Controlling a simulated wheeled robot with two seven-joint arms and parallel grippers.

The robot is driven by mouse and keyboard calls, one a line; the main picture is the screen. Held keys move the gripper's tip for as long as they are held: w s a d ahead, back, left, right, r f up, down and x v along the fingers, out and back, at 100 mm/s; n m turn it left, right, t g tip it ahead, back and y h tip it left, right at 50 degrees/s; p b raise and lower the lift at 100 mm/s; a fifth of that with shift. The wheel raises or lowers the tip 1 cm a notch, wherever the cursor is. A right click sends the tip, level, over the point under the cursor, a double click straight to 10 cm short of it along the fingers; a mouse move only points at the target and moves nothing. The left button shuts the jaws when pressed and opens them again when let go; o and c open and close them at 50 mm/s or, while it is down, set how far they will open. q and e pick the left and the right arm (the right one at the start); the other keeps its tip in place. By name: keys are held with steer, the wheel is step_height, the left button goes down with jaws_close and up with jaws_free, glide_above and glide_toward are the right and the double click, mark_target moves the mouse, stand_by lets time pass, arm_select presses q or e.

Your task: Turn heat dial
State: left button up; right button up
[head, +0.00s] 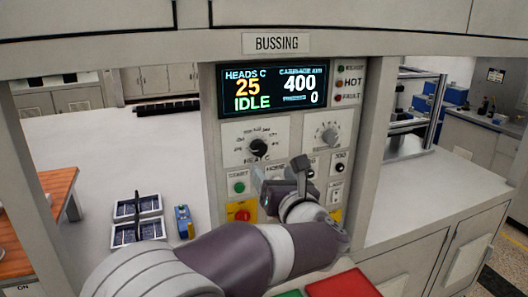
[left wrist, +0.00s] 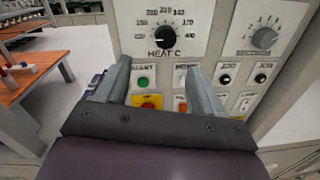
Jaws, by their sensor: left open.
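The heat dial (head: 258,148) is a black knob with a white pointer on a white plate, ringed by temperature numbers. In the left wrist view the heat dial (left wrist: 164,44) sits above the word HEAT C, ahead of the two fingers. My left gripper (head: 270,180) is in front of the panel, below and slightly right of the dial. In the left wrist view its fingers (left wrist: 158,85) are apart with nothing between them. My right gripper is not in view.
A grey dial (head: 329,136) is to the right of the heat dial. A green start button (head: 239,187) and a red button on yellow (head: 241,213) are below. Small black knobs (head: 338,168) are at the lower right. Grey counters extend on both sides.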

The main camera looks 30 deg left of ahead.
arm_select(q)
steer(key=p, duration=0.4)
glide_toward(260, 150)
steer(key=x, duration=0.5)
steer(key=shift+w+d+r, duration=0.15)
steer(key=shift+d+r, duration=0.05)
steer(key=shift+r, duration=0.1)
steer(key=x, duration=0.1)
steer(key=p+x, duration=0.1)
steer(key=x, duration=0.1)
steer(key=shift+s+a+f, duration=0.15)
steer(key=shift+s, duration=0.1)
steer(key=shift+w+a+f, duration=0.1)
steer(key=shift+w+a, duration=0.1)
steer(key=shift+a, duration=0.15)
steer(key=shift+w+d, duration=0.15)
steer(key=shift+d, duration=0.05)
steer(key=c, duration=1.1)
